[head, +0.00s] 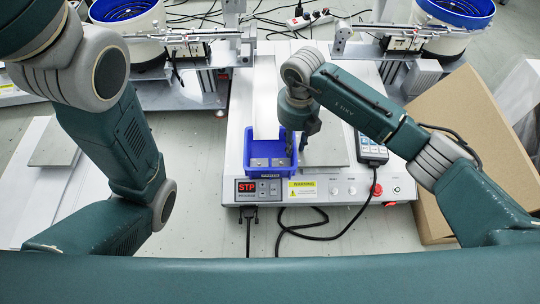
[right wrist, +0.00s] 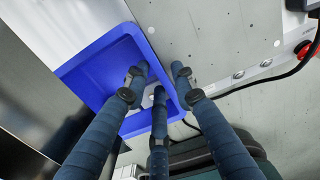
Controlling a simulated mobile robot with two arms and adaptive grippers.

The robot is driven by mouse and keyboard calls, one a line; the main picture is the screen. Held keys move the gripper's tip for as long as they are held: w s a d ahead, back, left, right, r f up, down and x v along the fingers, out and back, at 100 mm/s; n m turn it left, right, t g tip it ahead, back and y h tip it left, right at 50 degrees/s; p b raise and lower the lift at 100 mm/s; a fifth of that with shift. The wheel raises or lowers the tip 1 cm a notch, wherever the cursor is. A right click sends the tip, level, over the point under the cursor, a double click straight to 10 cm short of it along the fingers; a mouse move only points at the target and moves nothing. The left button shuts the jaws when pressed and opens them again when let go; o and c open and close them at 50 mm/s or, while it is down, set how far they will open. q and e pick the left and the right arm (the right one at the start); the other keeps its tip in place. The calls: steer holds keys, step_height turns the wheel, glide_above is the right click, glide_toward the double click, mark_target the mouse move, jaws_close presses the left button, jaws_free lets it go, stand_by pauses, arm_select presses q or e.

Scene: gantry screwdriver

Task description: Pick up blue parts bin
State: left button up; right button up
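The blue parts bin (head: 259,162) sits on the front of the white machine deck, left of a grey plate. It holds small grey parts. My right gripper (head: 301,136) is at the bin's right side. In the right wrist view the bin (right wrist: 85,75) shows with my right gripper (right wrist: 158,76) over its edge. The fingers are spread, one over the inside and one outside the side wall, with visible gaps. Whether any finger touches the bin I cannot tell. My left arm is at the left of the head view; its gripper is not in view.
The white machine (head: 235,135) has an STP display (head: 246,187), a red button (head: 376,189) and a keypad (head: 371,148). A cardboard box (head: 475,105) stands at right. Blue-rimmed bowl feeders (head: 123,10) stand behind. A black cable (head: 322,226) hangs in front.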

steer(key=shift+c, duration=0.2)
jaws_close()
